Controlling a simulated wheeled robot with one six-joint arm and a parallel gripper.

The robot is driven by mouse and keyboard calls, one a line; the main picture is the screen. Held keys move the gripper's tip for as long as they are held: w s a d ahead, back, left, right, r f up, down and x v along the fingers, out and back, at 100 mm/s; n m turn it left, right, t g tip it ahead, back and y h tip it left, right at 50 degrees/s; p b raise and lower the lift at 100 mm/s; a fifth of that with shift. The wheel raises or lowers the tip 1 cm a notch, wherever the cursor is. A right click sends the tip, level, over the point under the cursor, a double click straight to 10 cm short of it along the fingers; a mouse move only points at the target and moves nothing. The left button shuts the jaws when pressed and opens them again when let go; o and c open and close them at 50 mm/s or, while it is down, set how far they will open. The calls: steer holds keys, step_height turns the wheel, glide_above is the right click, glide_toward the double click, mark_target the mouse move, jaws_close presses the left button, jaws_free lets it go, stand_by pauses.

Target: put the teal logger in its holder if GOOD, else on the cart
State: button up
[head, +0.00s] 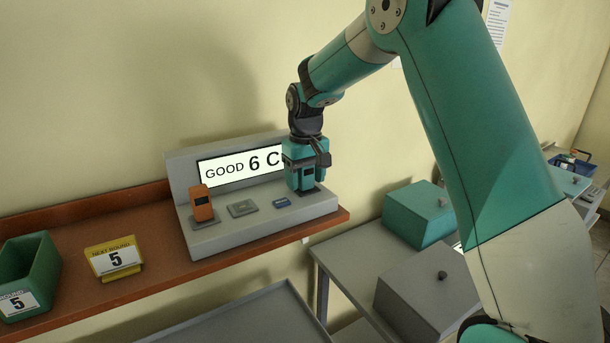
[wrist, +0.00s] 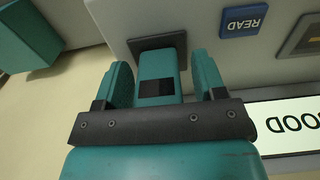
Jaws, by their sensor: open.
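The teal logger (wrist: 157,82) stands on a dark square base (wrist: 176,42) at the right end of the grey reader station (head: 250,226). Its small dark window faces the wrist camera. My gripper (head: 307,178) is at the logger, with its two open fingers on either side of it in the wrist view. Whether the fingers touch the logger is hard to tell. The station's display (head: 236,168) shows "GOOD 6 C"; my gripper covers its right end. A blue button (head: 282,202), marked READ in the wrist view, and a grey square cradle (head: 242,208), apparently empty, are left of the logger.
An orange logger (head: 202,205) stands at the station's left end. A yellow "NEXT ROUND 5" sign (head: 115,260) and a green bin (head: 30,273) share the brown shelf (head: 160,267). A grey tray-like top (head: 245,318) lies below. Teal (head: 415,212) and grey (head: 415,300) boxes stand right.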

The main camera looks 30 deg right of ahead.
steer(key=shift+s+f, duration=0.2)
steer(key=shift+f, duration=0.25)
steer(key=shift+c, duration=0.2)
jaws_close()
steer(key=shift+r, duration=0.1)
steer(key=shift+r, duration=0.1)
steer(key=shift+w+r+p, duration=0.2)
steer(key=shift+r+p, duration=2.5)
steer(key=shift+r, duration=0.4)
